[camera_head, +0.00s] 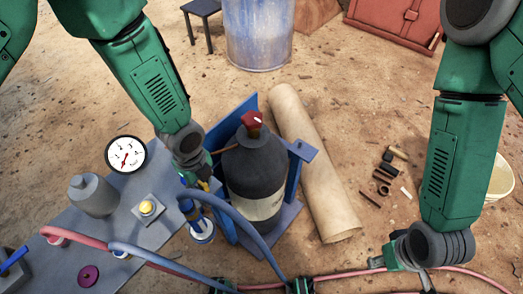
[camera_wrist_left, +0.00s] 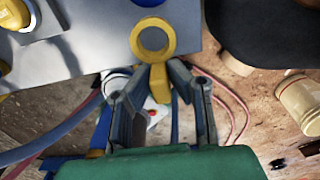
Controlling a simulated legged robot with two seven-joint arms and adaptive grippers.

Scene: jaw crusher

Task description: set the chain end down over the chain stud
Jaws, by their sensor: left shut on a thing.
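My left gripper (camera_head: 203,183) is shut on a yellow ring-shaped piece (camera_wrist_left: 153,57), which looks like the chain end. In the left wrist view my left gripper (camera_wrist_left: 160,75) pinches its stem, and the round eye points away from the fingers, over the grey plate's edge. In the head view the yellow piece (camera_head: 204,186) is small, beside the dark gas cylinder (camera_head: 250,165). I cannot make out a chain or clearly identify the chain stud. My right arm hangs at the right; its gripper, near the bottom edge, is too unclear to judge.
A grey table (camera_head: 117,215) carries a gauge (camera_head: 126,155), a grey canister (camera_head: 92,196) and a yellow knob (camera_head: 147,207). The cylinder stands in a blue stand (camera_head: 293,180). Red (camera_head: 350,273) and blue (camera_head: 240,225) hoses cross the front. A beige roll (camera_head: 310,160) lies right of the stand.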

